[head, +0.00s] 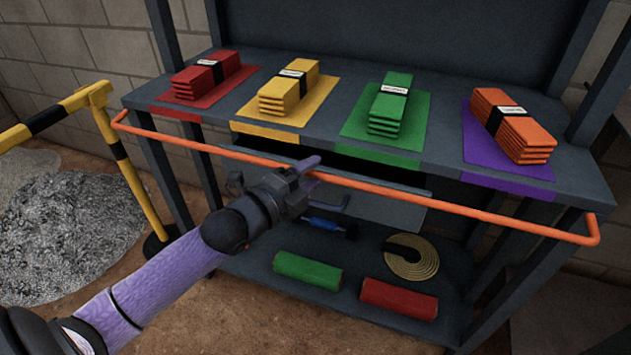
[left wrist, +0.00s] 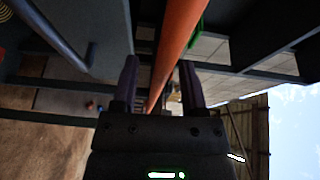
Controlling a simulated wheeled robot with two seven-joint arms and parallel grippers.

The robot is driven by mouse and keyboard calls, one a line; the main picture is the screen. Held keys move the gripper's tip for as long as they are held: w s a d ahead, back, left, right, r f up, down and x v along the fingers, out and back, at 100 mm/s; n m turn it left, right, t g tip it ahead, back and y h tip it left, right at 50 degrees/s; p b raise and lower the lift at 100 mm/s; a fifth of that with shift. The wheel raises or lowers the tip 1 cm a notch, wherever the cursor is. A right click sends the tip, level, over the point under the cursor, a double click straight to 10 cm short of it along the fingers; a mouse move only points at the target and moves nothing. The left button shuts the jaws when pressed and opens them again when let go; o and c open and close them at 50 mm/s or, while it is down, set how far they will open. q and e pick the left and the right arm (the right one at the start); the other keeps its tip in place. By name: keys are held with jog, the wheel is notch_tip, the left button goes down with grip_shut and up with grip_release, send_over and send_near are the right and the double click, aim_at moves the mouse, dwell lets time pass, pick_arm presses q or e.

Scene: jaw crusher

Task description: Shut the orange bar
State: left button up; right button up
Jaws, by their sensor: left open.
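The orange bar (head: 480,213) is a long thin rail with bent ends, running across the front of the dark workbench (head: 290,145) just below the top. My left gripper (head: 327,182) is at the bar, left of its middle, with its jaws open. In the left wrist view, the bar (left wrist: 178,40) passes between the two spread fingers of my gripper (left wrist: 160,80). I cannot tell whether either finger touches it. My arm and gripper hide a little of the bar. My right gripper is not in view.
Bundled red (head: 206,77), yellow (head: 290,88), green (head: 390,103) and orange (head: 510,125) pieces lie on coloured mats on top. A yellow-black barrier (head: 125,165) stands left.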

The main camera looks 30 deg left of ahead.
pick_arm(q)
jog(key=shift+w, duration=0.35)
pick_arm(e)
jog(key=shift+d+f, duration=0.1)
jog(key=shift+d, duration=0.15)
pick_arm(q)
grip_shut()
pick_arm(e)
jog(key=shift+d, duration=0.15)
